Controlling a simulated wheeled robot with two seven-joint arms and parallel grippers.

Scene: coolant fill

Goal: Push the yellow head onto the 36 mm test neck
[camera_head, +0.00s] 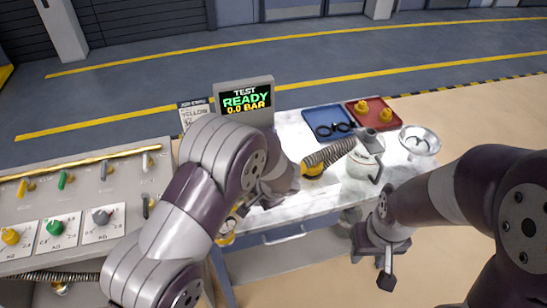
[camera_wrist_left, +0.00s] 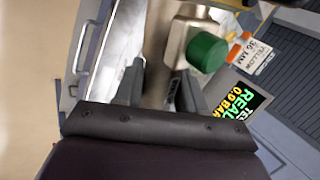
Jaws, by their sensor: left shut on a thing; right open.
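My left gripper is shut on a metal fitting (camera_wrist_left: 158,45); a green knob (camera_wrist_left: 207,52) is on the block beside it in the left wrist view. The left gripper's fingers (camera_wrist_left: 160,90) straddle the metal body. In the head view my left arm covers most of this spot. A yellow part with a metal ring (camera_head: 227,233) shows low beside my left arm; I cannot tell if it is the yellow head. The 36 mm test neck cannot be made out. My right gripper (camera_head: 380,262) is open and empty, in front of the bench's right part.
The test display (camera_head: 246,99) reads READY, 0.0 BAR, beside a YELLOW card (camera_head: 194,113). A control panel (camera_head: 75,195) is left.

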